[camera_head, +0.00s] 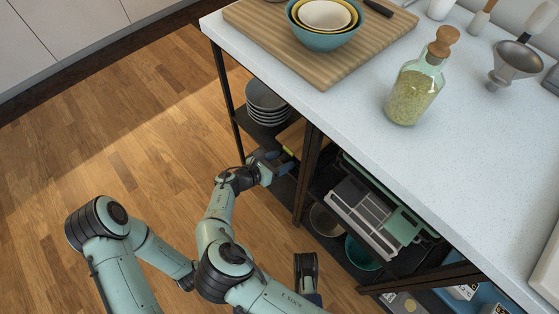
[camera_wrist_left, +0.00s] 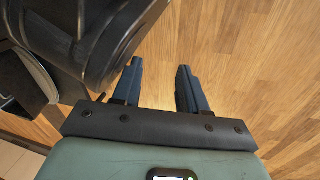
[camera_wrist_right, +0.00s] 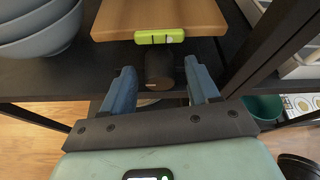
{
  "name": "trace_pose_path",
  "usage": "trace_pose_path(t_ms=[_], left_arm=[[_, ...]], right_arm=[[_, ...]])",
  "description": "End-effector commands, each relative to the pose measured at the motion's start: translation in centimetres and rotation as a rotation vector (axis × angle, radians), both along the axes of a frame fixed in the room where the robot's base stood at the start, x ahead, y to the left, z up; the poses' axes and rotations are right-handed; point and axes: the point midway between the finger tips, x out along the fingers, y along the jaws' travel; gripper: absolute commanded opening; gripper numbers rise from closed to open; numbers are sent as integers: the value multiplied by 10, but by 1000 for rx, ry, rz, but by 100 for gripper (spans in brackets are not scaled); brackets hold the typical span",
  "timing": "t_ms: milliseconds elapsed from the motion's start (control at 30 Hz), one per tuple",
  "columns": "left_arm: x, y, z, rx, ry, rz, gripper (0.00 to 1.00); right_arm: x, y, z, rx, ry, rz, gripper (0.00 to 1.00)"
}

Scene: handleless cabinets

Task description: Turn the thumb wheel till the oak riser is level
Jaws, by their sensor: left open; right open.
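The oak riser (camera_wrist_right: 160,18) is a pale wooden board on the dark shelf, partly visible in the head view (camera_head: 291,136). A green spirit level (camera_wrist_right: 160,37) sits on its near edge; its bubble is too small to read surely. The dark round thumb wheel (camera_wrist_right: 160,70) is below the level. My right gripper (camera_wrist_right: 162,88) is open, its blue fingers on either side of the wheel with gaps visible; contact is not seen. In the head view it reaches into the shelf (camera_head: 280,166). My left gripper (camera_wrist_left: 159,78) is open and empty above the wood floor.
Stacked grey-blue bowls (camera_wrist_right: 35,30) stand left of the riser. A dark upright post (camera_head: 307,175) is close on the right, with a white rack (camera_head: 362,217) beyond. The pale worktop (camera_head: 330,110) overhangs the shelf. The floor at left is clear.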

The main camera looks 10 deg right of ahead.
Motion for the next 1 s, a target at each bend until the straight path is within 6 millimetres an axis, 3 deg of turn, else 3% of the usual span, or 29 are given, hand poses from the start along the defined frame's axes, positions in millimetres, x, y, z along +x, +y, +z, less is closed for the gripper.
trace_pose_path(t_ms=[67,233,567,867,1000], left_arm=[[0,0,0,0,0,0,43],[0,0,0,0,0,0,43],[8,-1,9,0,-28,-2,43],[46,-7,47,7,-157,-8,43],[30,-15,54,-13,-116,-22,43]], right_arm=[[0,0,0,0,0,0,60],[0,0,0,0,0,0,5],[-1,0,1,21,-28,1,4],[-2,0,3,124,-171,2,4],[-3,-1,3,186,-258,4,4]])
